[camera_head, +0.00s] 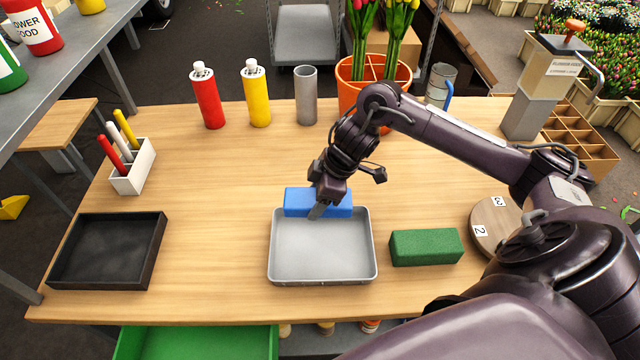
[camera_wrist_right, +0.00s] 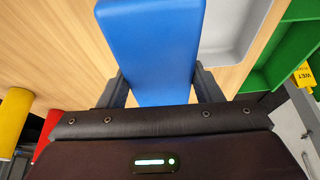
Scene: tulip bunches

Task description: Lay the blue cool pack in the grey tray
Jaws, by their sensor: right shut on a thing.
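The blue cool pack (camera_head: 300,202) is a flat blue block at the back edge of the grey tray (camera_head: 322,250). In the head view it overlaps the tray's back rim; I cannot tell whether it touches the rim. My right gripper (camera_head: 318,210) is shut on the cool pack from above. In the right wrist view the cool pack (camera_wrist_right: 152,50) sits between the two fingers of the gripper (camera_wrist_right: 163,85), and the tray (camera_wrist_right: 228,35) lies beyond it. The tray's floor is bare. My left gripper is not in view.
A green block (camera_head: 426,247) lies right of the tray, beside a round numbered wooden disc (camera_head: 495,222). A black tray (camera_head: 108,250) is at the left. Red (camera_head: 207,98) and yellow (camera_head: 256,95) bottles, a grey cup (camera_head: 305,97) and an orange tulip pot (camera_head: 350,90) stand behind.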

